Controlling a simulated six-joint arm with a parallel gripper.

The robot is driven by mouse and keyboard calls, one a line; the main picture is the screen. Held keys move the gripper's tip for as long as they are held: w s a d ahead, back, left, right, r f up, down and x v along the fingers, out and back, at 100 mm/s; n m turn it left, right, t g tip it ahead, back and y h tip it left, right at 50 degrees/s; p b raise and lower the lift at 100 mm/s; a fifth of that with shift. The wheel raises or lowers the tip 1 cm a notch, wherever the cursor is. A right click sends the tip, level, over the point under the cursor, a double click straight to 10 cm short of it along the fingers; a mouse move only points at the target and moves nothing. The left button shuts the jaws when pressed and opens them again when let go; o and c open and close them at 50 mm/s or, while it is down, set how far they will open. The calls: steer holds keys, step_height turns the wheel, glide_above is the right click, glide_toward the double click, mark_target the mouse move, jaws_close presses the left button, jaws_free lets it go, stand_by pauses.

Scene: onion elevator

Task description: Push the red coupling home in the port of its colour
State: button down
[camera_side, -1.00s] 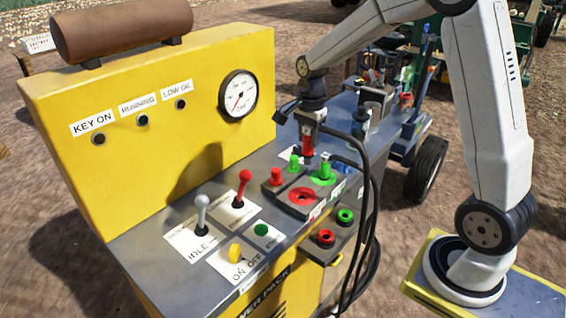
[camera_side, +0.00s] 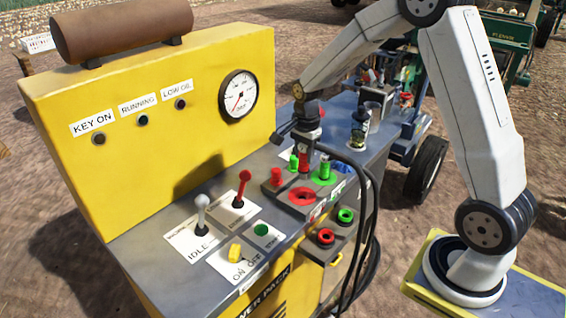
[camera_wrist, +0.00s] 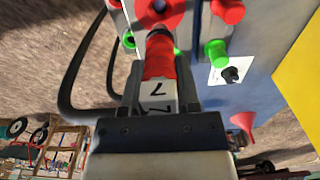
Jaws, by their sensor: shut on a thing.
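My gripper (camera_side: 307,138) is shut on the red coupling (camera_side: 304,161) and holds it nose-down over the dark port block. A hose hangs from the gripper end. The port with the red ring (camera_side: 302,197) lies just below the coupling in the side view. In the wrist view, the red coupling (camera_wrist: 160,58) and its white label with a 7 sit between my jaws (camera_wrist: 158,98). Its front end overlaps the red ring (camera_wrist: 158,9). A gap shows in the side view, and I cannot tell whether they are exactly in line.
A green coupling (camera_side: 325,170) stands in the green-ringed port, close beside mine. A red cap (camera_side: 277,177) and a green cap (camera_side: 294,162) stand nearby. A lower box carries a red socket (camera_side: 326,238) and a green socket (camera_side: 345,216). A red lever (camera_side: 242,187) stands at the left.

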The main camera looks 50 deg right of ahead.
mark_target(304, 171)
steer(key=shift+f, duration=2.85)
